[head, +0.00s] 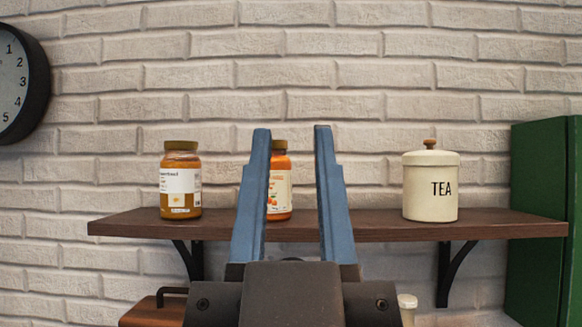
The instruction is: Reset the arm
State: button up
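My gripper (291,130) points up in the middle of the head view, in front of a wall shelf. Its two blue fingers stand apart, with nothing held between them. An orange jar (280,185) with a brown lid stands on the shelf behind the fingers; the left finger hides part of it. The rest of my arm below the gripper's dark body is out of view.
A dark wooden shelf (360,230) on black brackets bears a yellow-brown jar (180,190) at left and a cream TEA canister (430,190) at right. A green cabinet (540,220) stands at right. A clock (15,85) hangs at left. A brown object (150,312) shows below.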

notch_tip(320, 180, down, 11)
jog(key=b, duration=1)
jog(key=shift+b, duration=0.35)
